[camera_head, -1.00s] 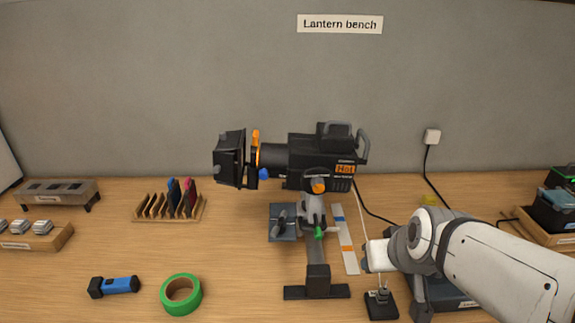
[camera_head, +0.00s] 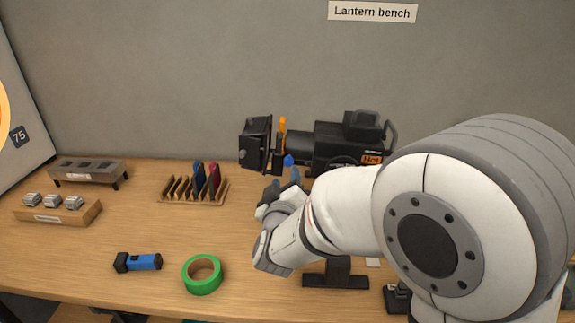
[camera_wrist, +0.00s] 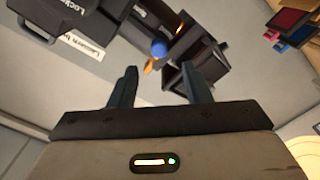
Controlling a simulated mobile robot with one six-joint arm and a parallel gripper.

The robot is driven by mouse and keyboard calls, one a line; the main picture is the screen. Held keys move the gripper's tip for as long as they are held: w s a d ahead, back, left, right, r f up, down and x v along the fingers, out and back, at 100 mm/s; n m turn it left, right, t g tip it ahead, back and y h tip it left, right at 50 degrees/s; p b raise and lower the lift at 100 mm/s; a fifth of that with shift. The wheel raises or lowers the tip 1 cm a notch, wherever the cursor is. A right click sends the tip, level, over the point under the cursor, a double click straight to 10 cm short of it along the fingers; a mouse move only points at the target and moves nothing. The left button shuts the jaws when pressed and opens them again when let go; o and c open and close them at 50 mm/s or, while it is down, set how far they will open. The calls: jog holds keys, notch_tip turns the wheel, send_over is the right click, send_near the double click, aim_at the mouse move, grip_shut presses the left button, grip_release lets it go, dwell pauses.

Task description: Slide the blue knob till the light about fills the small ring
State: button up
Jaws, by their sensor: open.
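The blue knob (camera_head: 289,160) is on the underside of the black lantern (camera_head: 335,143), near its front. In the wrist view the knob (camera_wrist: 158,49) shows between and beyond my two fingertips, with an orange lever beside it. My gripper (camera_head: 283,184) is open and empty, just below the knob; both fingers (camera_wrist: 157,75) stand apart, and I see no contact with the knob. Part of an orange and yellow disc of light (camera_head: 3,103) shows on a pale board at the far left, beside a "75" mark. The small ring cannot be made out.
A filter rack (camera_head: 190,200), a blue torch (camera_head: 138,262) and green tape (camera_head: 202,275) lie left of the gripper. The lantern is labelled "Hot".

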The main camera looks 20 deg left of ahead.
aim_at(288, 164)
jog(key=p+x, duration=0.1)
jog(key=x, duration=0.5)
jog(key=shift+w, duration=0.35)
grip_shut()
